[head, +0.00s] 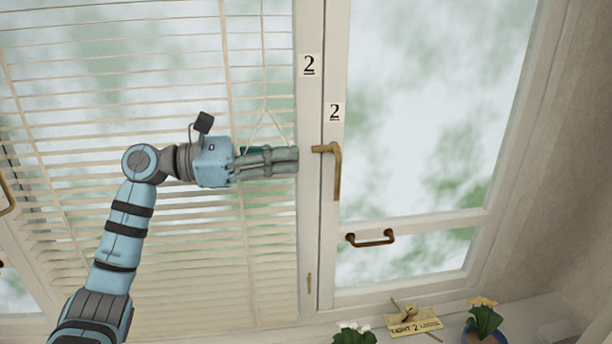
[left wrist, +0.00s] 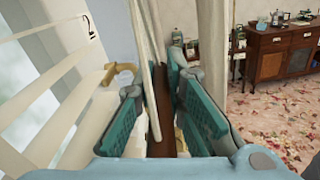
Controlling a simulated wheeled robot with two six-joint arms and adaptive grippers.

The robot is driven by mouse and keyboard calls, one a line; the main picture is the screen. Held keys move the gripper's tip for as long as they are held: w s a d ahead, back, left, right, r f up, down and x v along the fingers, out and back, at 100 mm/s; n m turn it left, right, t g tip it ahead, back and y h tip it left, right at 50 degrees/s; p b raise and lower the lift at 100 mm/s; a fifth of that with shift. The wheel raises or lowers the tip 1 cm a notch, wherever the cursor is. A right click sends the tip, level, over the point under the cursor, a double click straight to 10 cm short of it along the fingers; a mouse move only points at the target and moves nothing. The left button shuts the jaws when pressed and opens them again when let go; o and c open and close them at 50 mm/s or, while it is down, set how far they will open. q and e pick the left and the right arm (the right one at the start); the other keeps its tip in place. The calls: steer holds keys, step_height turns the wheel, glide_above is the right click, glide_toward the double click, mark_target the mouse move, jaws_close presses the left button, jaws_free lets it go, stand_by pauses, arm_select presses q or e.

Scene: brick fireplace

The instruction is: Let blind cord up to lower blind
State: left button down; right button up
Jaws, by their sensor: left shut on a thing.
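The blind (head: 120,120) is a set of pale horizontal slats hanging across the left window, with its slats down to the sill region; it also shows at the left of the left wrist view (left wrist: 40,130). The blind cord (head: 264,60) runs down in front of the slats and splits into a triangle just above my left gripper (head: 290,160). My left gripper points right, level, and is shut on the cord's lower end. In the left wrist view the pale cord (left wrist: 142,60) passes between the teal finger pads. The gripped part is mostly hidden by the fingers. My right gripper is not visible.
A brass window handle (head: 335,165) is just right of my fingertips on the frame marked "2". A brass pull (head: 370,239) sits lower right. A wooden cabinet (left wrist: 283,60) is across the room.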

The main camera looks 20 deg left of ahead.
arm_select(q)
steer(key=shift+r, duration=0.25)
steer(key=c, duration=1.6)
jaws_free()
steer(key=shift+c, duration=0.2)
steer(key=shift+s+a, duration=0.1)
steer(key=v, duration=1.2)
